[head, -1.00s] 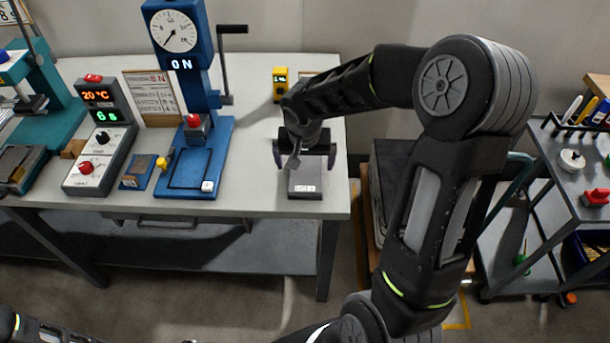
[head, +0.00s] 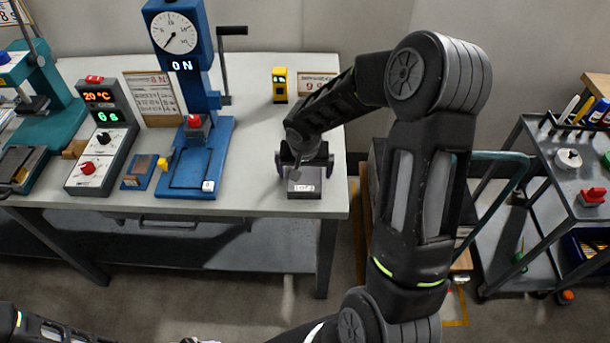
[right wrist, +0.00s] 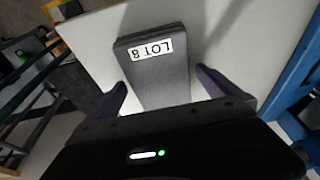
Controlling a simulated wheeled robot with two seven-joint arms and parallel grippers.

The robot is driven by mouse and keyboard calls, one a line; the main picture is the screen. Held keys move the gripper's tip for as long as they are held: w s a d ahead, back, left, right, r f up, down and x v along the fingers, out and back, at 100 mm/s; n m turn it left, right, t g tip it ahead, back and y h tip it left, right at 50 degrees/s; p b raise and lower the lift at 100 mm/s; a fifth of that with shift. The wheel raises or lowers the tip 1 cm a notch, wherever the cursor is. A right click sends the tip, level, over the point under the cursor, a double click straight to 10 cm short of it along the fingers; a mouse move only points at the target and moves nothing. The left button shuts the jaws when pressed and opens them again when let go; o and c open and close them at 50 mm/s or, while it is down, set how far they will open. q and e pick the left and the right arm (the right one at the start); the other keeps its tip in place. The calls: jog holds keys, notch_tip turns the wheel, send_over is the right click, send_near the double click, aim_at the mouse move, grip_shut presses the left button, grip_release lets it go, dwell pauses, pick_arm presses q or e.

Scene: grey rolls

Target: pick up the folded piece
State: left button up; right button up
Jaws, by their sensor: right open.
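The folded piece is a dark grey flat block with a white "LOT 8" label (head: 304,190), lying near the front right corner of the workbench. In the right wrist view the folded piece (right wrist: 158,75) lies between the two fingers, label toward the top. My right gripper (head: 304,166) is open over it, one finger on each side. In the right wrist view my right gripper (right wrist: 160,82) shows a gap between each finger and the piece. The wrist hides its rear part in the head view. My left arm shows only at the bottom left edge; its gripper is not visible.
On the bench (head: 255,130) stand a blue press (head: 205,150), a grey control box (head: 102,140), a small yellow device (head: 280,85) and a sign (head: 316,84). A tool cart (head: 580,190) stands at right. Bench surface between press and piece is clear.

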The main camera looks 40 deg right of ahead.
dwell(0.4)
jog(key=c, duration=1.5)
